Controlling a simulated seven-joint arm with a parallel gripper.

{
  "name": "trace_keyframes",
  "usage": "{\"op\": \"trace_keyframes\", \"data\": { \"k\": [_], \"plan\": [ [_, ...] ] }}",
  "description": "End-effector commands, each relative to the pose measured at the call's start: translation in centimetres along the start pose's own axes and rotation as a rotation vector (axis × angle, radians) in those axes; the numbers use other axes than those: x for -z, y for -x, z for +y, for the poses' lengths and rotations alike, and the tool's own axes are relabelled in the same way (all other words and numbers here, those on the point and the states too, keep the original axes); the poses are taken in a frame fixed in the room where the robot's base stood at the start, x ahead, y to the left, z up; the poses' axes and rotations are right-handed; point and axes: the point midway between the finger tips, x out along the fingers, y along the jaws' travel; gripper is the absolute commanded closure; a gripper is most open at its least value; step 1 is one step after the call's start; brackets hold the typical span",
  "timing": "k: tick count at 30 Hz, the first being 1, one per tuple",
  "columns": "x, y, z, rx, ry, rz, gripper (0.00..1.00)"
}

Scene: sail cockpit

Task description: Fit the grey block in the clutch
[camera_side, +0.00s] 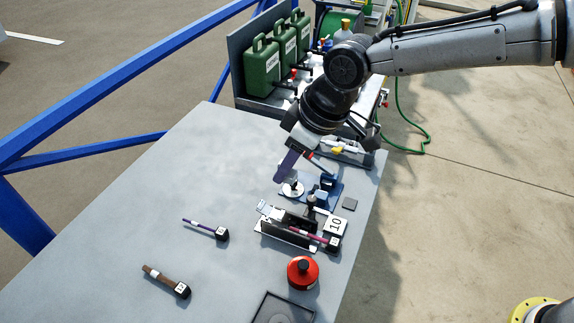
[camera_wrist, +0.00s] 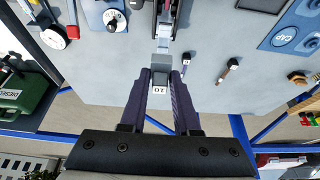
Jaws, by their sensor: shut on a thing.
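My gripper (camera_side: 283,173) is tilted down over the bench with its purple fingers pointing down and left. It stands above and behind the clutch (camera_side: 285,230), a dark metal body with a light grey flap at its left end. In the wrist view the fingers (camera_wrist: 160,78) are shut on the grey block (camera_wrist: 160,70), and a white label shows at its near edge. The clutch (camera_wrist: 170,18) lies beyond the block at the top of that view, partly cut off. The block looks apart from the clutch, but the gap is hard to judge. The block is not clear in the side view.
A purple rod with a black end (camera_side: 220,233) and a brown one (camera_side: 181,290) lie left of the clutch. The bench (camera_side: 190,170) is clear at the left.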

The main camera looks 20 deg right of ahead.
Motion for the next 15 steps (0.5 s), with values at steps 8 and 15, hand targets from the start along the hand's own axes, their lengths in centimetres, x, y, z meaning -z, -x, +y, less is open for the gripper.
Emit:
{"op": "trace_keyframes", "data": {
  "k": [8,15],
  "plan": [
    [-1.0,-1.2,-0.1,0.002,0.0,-0.004,1.0],
    [-4.5,-5.2,-0.5,0.002,0.001,-0.003,1.0]
  ]
}}
